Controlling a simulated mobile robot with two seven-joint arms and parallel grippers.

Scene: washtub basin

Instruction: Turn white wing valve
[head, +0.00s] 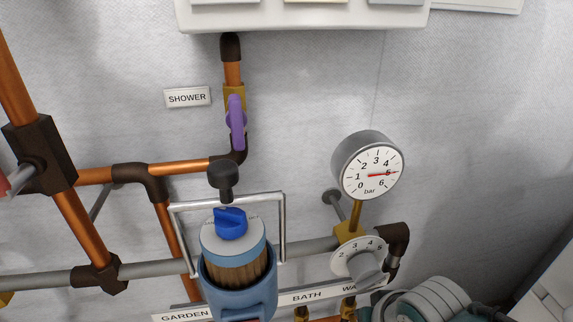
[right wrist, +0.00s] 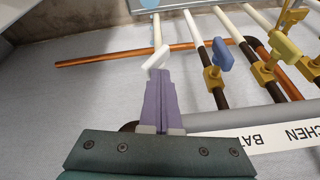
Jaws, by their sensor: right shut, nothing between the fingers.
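The white wing valve (right wrist: 156,57) shows in the right wrist view, near the upper middle, on a pale pipe. My right gripper (right wrist: 160,76) is shut and empty, with its purple-grey fingers pointing up the picture at the white valve. The fingertips appear just below the valve; I cannot tell whether they touch it. The white valve does not show in the head view.
A blue wing valve (right wrist: 222,54) and a yellow valve (right wrist: 287,46) stand to the right of the white one. A copper pipe (right wrist: 110,57) crosses behind. In the head view are a blue-topped filter (head: 238,290), a pressure gauge (head: 373,172) and a purple valve (head: 237,122).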

